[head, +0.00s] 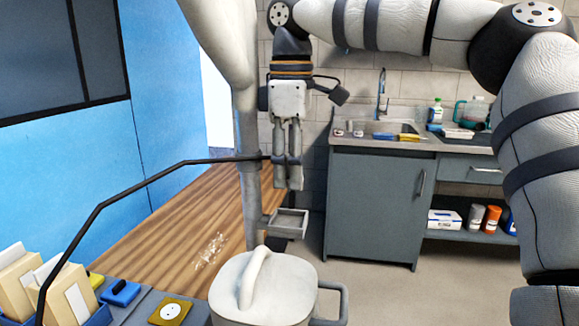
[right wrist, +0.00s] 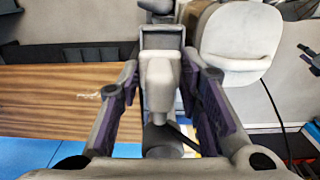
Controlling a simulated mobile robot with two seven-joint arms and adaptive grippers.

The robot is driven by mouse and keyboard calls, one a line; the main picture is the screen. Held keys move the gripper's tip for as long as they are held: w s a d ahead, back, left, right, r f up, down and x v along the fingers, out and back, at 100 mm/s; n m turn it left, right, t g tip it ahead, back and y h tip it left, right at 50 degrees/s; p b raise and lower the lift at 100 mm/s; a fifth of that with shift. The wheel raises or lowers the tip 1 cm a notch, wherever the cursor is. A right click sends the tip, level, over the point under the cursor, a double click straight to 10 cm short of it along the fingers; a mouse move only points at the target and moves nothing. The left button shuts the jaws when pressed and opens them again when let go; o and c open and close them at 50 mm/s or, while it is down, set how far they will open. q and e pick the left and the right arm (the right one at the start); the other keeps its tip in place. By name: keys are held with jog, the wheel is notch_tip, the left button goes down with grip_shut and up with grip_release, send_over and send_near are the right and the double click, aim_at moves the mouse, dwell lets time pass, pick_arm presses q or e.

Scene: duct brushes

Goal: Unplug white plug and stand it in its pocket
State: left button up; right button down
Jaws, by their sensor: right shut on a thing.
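My right gripper (head: 288,174) points down and is shut on the white plug (head: 289,181), which is mostly hidden by the fingers in the head view. The right wrist view shows the pale plug (right wrist: 160,78) between the two dark finger pads. A black cable (head: 130,190) runs from the lower left up to the gripper. The grey square pocket (head: 288,222) is below the gripper in the head view, apart from the plug. A yellow plate with a white round socket (head: 172,311) lies at the lower left, with nothing in it. My left gripper is not in view.
A white lidded container (head: 287,295) with a handle stands in front of the pocket. A blue bin with cards (head: 75,320) and a blue block (head: 120,293) are at the lower left. A grey sink cabinet (head: 370,200) stands behind, right.

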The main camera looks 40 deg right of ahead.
aim_at(292, 223)
jog(key=shift+s+f, duration=0.25)
jog(key=shift+f, duration=3.15)
jog(key=shift+f, duration=0.1)
jog(key=c, duration=1.1)
grip_release()
jog(key=shift+o, duration=0.2)
notch_tip(292, 223, up, 13)
jog(key=shift+r, duration=0.1)
